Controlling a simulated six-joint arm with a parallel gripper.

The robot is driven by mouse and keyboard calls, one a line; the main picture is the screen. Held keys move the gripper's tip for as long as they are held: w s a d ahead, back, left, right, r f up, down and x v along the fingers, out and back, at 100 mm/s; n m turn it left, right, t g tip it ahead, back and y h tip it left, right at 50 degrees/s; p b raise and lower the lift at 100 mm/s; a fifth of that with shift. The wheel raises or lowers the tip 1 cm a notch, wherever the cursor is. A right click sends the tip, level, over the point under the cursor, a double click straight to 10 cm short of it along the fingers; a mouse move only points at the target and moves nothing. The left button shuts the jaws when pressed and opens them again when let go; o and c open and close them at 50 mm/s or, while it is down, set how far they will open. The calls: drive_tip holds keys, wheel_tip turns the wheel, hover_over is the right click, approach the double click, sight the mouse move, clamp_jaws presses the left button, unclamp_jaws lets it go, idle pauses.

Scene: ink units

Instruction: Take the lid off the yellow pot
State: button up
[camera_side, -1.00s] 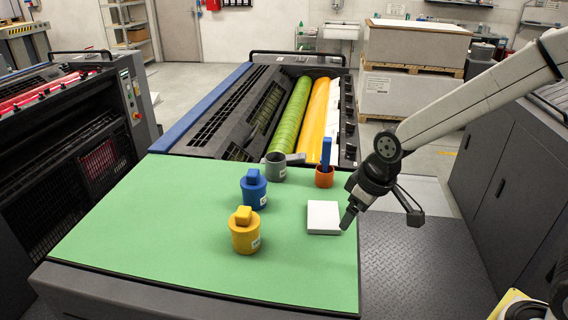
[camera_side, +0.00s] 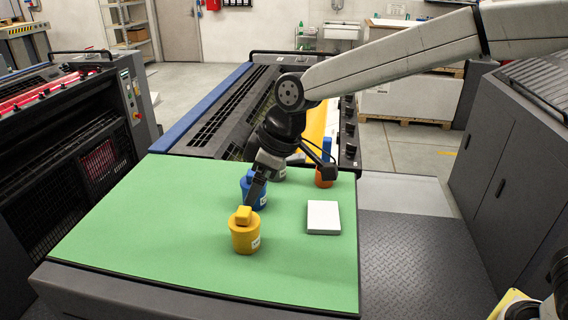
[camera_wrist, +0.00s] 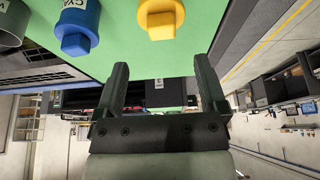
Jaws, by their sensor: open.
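The yellow pot (camera_side: 245,240) stands upright on the green mat (camera_side: 130,225), with its yellow lid (camera_side: 243,216) on top; the lid has a blocky knob. In the wrist view the yellow lid (camera_wrist: 160,18) shows at the top edge, beyond the fingertips. My gripper (camera_side: 253,200) is just above and behind the yellow pot in the side view, pointing down. In the wrist view my gripper (camera_wrist: 160,75) has its two fingers wide apart with nothing between them. I cannot tell from the side view whether a finger touches the lid.
A blue pot (camera_side: 262,196) with a lid stands behind the yellow one, partly hidden by my gripper. A white block (camera_side: 323,217) lies to the right. The mat's left front is clear.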

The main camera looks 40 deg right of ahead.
sight(245, 211)
drive_tip(key=shift+x, duration=1.05)
drive_tip(key=shift+f, duration=0.15)
drive_tip(key=shift+x, duration=2.5)
drive_tip(key=shift+s, duration=0.1)
clamp_jaws()
